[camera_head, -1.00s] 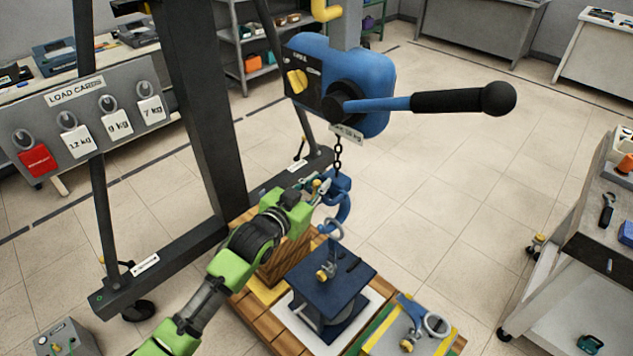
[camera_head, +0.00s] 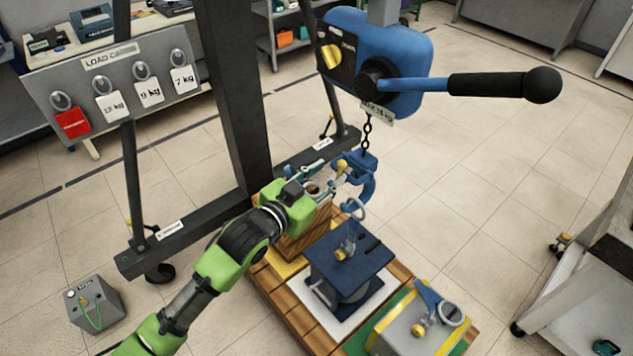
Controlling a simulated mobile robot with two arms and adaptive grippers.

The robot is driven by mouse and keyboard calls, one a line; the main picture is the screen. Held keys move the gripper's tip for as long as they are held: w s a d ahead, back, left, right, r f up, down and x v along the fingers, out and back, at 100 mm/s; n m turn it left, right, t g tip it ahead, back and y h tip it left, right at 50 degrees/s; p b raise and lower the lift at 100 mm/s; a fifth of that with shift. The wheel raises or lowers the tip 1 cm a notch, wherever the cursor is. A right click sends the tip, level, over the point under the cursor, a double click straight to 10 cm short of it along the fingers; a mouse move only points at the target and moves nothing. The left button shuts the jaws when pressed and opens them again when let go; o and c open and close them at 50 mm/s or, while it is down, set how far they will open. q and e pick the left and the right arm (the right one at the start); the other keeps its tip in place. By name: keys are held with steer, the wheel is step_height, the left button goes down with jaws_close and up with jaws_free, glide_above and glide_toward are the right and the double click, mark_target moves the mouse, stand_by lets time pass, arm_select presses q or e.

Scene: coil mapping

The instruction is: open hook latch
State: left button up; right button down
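The blue hook (camera_head: 368,182) hangs on a short chain (camera_head: 367,133) below the blue hoist (camera_head: 385,62). A small brass-coloured part, seemingly the latch knob (camera_head: 342,166), shows at the hook's left side. My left gripper (camera_head: 337,179) reaches in from the left, with its fingertips close beside the hook and this part. The fingers overlap the hook area, so I cannot tell whether they are shut on the latch or how far the latch stands open. My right gripper is out of view.
The hoist lever (camera_head: 485,84) sticks out to the right. A dark post (camera_head: 232,90) stands behind my arm.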

arm_select(q)
steer(key=shift+v, duration=2)
steer(key=s+a+f+n+g+y, duration=0.15)
steer(key=a+f, duration=0.25)
steer(key=f, duration=0.6)
steer(key=s+a+f+n+g+y, duration=0.1)
steer(key=a+f+y, duration=0.15)
steer(key=f, duration=0.75)
steer(key=s+a+f+n+g+y, duration=0.1)
steer(key=a+f, duration=0.3)
steer(key=f, duration=0.6)
steer(key=s+a+f+g+y, duration=0.2)
steer(key=s+a+f+g, duration=0.25)
steer(key=s+f, duration=1)
steer(key=s+a+f+g, duration=0.1)
steer(key=s+f, duration=0.4)
steer(key=s, duration=0.5)
steer(key=s+a+f+n+g, duration=0.1)
steer(key=s+f, duration=0.4)
steer(key=s, duration=0.5)
steer(key=s+a+f+n+g, duration=0.1)
steer(key=s+f, duration=0.4)
steer(key=s, duration=0.5)
steer(key=shift+s+a+g+y, duration=0.2)
steer(key=shift+a+g+y, duration=0.25)
steer(key=shift+g, duration=0.35)
steer(key=shift+w, duration=0.15)
